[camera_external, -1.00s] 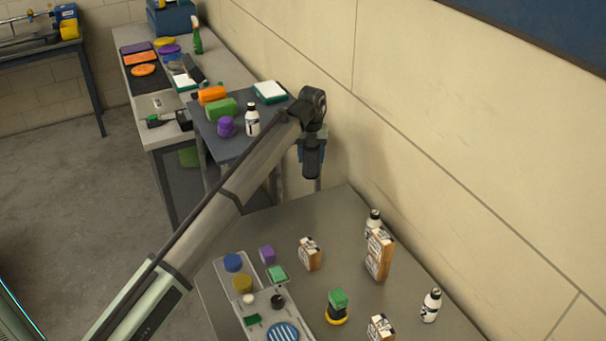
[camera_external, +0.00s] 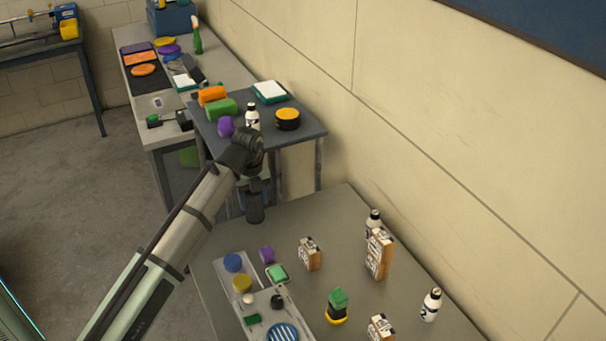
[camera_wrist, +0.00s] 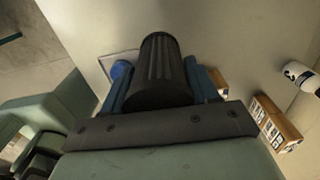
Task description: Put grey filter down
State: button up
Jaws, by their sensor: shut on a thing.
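The grey filter (camera_wrist: 157,70) is a dark ribbed cylinder held between the blue fingers of my gripper (camera_wrist: 165,85) in the wrist view. In the external view the filter (camera_external: 255,205) hangs upright below my gripper (camera_external: 254,182), above the back left part of the near grey table (camera_external: 330,220). I cannot tell how far its lower end is from the tabletop. My gripper is shut on it.
Left on the near table are a tray with a blue disc (camera_external: 232,262) and yellow disc (camera_external: 242,283), a purple block (camera_external: 267,254) and a green block (camera_external: 277,273). Boxes (camera_external: 310,254) and bottles (camera_external: 430,305) stand to the right. A second table (camera_external: 310,128) is behind.

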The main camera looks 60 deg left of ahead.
jog(key=shift+f, duration=5)
jog(key=shift+f, duration=0.15)
jog(key=o, duration=1.1)
notch_tip(320, 180, up, 12)
jog(key=shift+r, duration=0.15)
jog(key=shift+w+d, duration=0.1)
